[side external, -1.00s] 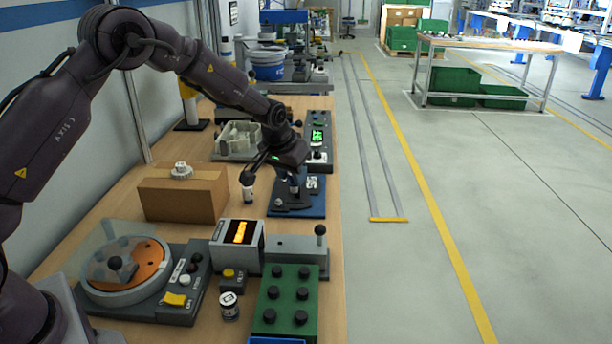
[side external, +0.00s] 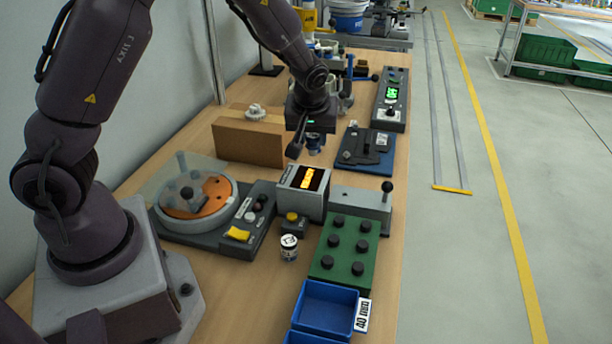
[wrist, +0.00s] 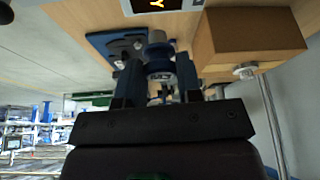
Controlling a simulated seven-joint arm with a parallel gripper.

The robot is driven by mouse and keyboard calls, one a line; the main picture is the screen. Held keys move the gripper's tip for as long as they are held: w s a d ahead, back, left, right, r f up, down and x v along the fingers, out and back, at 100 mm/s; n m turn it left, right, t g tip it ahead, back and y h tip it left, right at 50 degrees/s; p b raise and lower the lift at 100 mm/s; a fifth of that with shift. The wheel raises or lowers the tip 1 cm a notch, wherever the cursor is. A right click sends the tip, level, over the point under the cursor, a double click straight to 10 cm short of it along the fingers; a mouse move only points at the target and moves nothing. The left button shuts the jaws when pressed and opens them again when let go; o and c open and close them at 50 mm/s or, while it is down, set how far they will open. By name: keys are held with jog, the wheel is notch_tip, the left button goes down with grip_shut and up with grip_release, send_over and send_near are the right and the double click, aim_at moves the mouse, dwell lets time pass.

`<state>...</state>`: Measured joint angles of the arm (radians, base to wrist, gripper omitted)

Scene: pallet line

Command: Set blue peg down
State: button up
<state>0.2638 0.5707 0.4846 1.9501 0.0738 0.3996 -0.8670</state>
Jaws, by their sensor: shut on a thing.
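My gripper (side external: 311,142) hangs above the table, between the cardboard box and the blue plate. It is shut on a small blue cylinder with a pale band (side external: 314,144), apparently the blue peg. In the wrist view the peg (wrist: 159,66) sits between the two fingers of my gripper (wrist: 160,72). In the side view the peg appears clear of the tabletop, but the exact gap cannot be told.
A cardboard box (side external: 248,142) stands left of my gripper, and a blue plate with a black fixture (side external: 365,152) lies right. A display unit (side external: 302,190) is in front. A green block with black knobs (side external: 344,250) and a blue bin (side external: 325,309) stand nearer.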

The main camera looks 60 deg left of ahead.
jog(key=s+a+n+g, duration=0.5)
jog(key=s+n, duration=0.4)
jog(key=n, duration=0.6)
jog(key=shift+g, duration=0.3)
jog(key=w+a+f, duration=0.1)
jog(key=w+f, duration=0.2)
jog(key=w, duration=0.1)
jog(key=w+a+f, duration=0.1)
jog(key=w+f, duration=0.2)
jog(key=w, duration=0.1)
jog(key=w+a+f, duration=0.1)
jog(key=w+f, duration=0.2)
jog(key=w, duration=0.1)
jog(key=shift+w+a+f, duration=0.15)
jog(key=shift+w+a, duration=0.2)
jog(key=shift+a, duration=0.05)
jog(key=shift+w+a+f, duration=0.1)
jog(key=shift+w+f, duration=0.1)
jog(key=shift+f, duration=1.5)
jog(key=o, duration=1)
jog(key=shift+f, duration=0.15)
